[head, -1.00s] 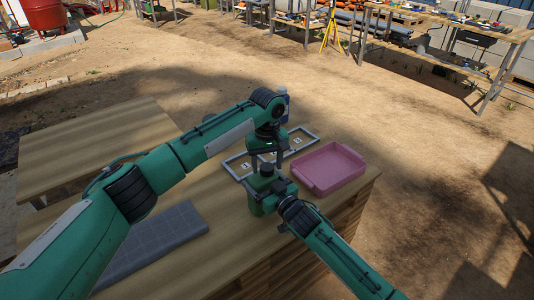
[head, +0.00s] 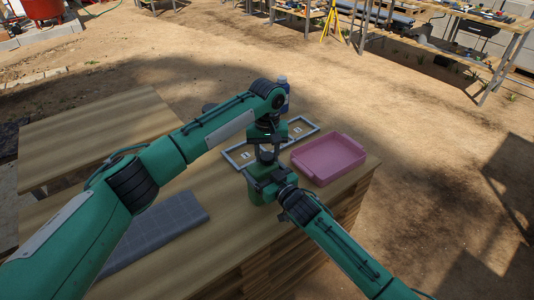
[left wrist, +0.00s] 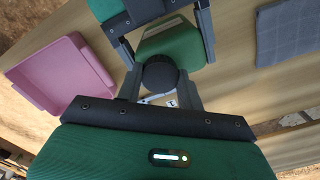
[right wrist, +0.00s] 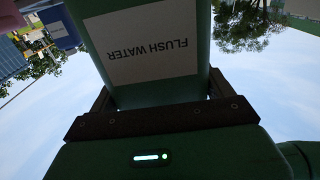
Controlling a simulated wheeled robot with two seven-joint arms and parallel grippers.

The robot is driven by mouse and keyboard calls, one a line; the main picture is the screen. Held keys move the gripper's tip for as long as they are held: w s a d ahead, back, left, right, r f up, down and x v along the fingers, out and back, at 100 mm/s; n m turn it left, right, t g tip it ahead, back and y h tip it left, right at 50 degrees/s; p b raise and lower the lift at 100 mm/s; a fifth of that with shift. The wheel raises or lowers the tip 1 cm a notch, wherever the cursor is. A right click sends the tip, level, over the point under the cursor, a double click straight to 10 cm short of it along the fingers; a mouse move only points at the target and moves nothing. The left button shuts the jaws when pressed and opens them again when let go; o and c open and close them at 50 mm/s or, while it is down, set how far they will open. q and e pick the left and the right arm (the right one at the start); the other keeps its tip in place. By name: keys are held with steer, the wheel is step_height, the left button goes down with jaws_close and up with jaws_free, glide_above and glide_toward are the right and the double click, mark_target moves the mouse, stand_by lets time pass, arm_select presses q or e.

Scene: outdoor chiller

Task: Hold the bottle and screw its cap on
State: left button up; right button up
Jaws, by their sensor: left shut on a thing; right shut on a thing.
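The green bottle (right wrist: 150,92) with a white "FLUSH WATER" label fills the upper right wrist view. My right gripper (head: 268,178) is shut around its body and holds it above the table. The bottle's green top (left wrist: 168,42) shows in the left wrist view. The dark round cap (left wrist: 160,76) sits between the fingers of my left gripper (left wrist: 160,88), which is shut on it. In the head view the cap (head: 267,154) is directly over the bottle. I cannot tell whether cap and neck touch; the neck is hidden.
A pink tray (head: 330,172) stands right of the grippers. A light frame (head: 308,137) with small labels lies behind them on the wooden table. A grey mat (head: 160,235) lies at front left. A blue bottle (head: 285,95) stands behind my left arm.

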arm_select(q)
steer(key=m, duration=1.2)
steer(key=o, duration=1.2)
steer(key=shift+c, duration=0.2)
step_height(320, 180, up, 12)
arm_select(e)
steer(key=o, duration=1.8)
steer(key=shift+c, duration=0.2)
arm_select(q)
steer(key=shift+f+b, duration=0.55)
steer(key=shift+f, duration=0.05)
arm_select(e)
steer(key=v, duration=1.3)
steer(key=shift+s+d, duration=0.2)
steer(key=shift+s, duration=0.15)
